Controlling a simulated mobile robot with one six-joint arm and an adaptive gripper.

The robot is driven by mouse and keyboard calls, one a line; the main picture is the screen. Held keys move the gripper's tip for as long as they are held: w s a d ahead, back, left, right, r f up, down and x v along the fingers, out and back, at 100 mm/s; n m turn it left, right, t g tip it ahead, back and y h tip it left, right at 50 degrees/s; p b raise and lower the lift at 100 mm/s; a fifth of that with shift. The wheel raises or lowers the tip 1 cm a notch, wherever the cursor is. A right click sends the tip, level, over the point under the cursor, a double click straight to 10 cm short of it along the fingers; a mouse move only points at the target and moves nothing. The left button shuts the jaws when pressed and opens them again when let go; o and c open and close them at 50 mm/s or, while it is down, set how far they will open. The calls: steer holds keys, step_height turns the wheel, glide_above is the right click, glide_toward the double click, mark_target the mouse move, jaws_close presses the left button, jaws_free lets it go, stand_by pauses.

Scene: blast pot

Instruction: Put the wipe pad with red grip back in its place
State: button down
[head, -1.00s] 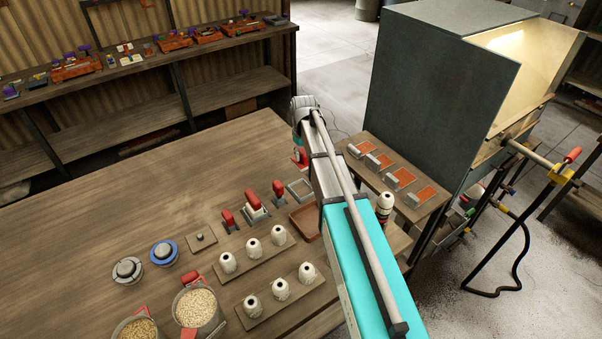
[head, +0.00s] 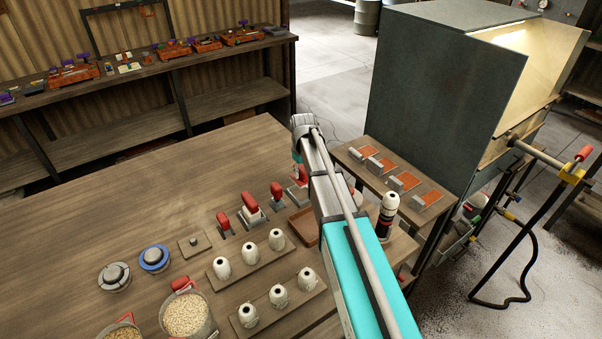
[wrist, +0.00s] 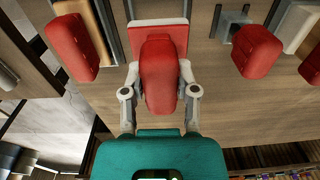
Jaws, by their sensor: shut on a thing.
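My gripper (wrist: 160,78) is shut on the red grip of the wipe pad (wrist: 158,28), one finger on each side. The pad is a flat red plate with a pale edge, seen beyond the grip in the wrist view. In the head view the wipe pad (head: 296,196) shows at the right end of the row of red-gripped tools, partly behind my arm. It is at the metal frame on the bench; I cannot tell whether it touches it or hovers just above. My gripper is mostly hidden by my arm in the head view.
Several red-gripped tools (head: 250,212) stand to the left on the wooden bench (head: 110,225). A brown tray (head: 304,226) lies just in front. White nozzles on boards (head: 235,277) are nearer. A side shelf (head: 355,172) with orange-topped pieces and a grey cabinet (head: 430,90) are right.

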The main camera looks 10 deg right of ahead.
mark_target(301, 181)
steer(key=shift+f+b, duration=2.15)
steer(key=shift+f, duration=0.3)
steer(key=shift+f+b, duration=0.35)
steer(key=shift+b, duration=0.25)
steer(key=shift+f+b, duration=0.55)
steer(key=shift+b, duration=0.05)
stand_by(0.8)
steer(key=shift+c, duration=1.5)
jaws_free()
steer(key=shift+r, duration=0.2)
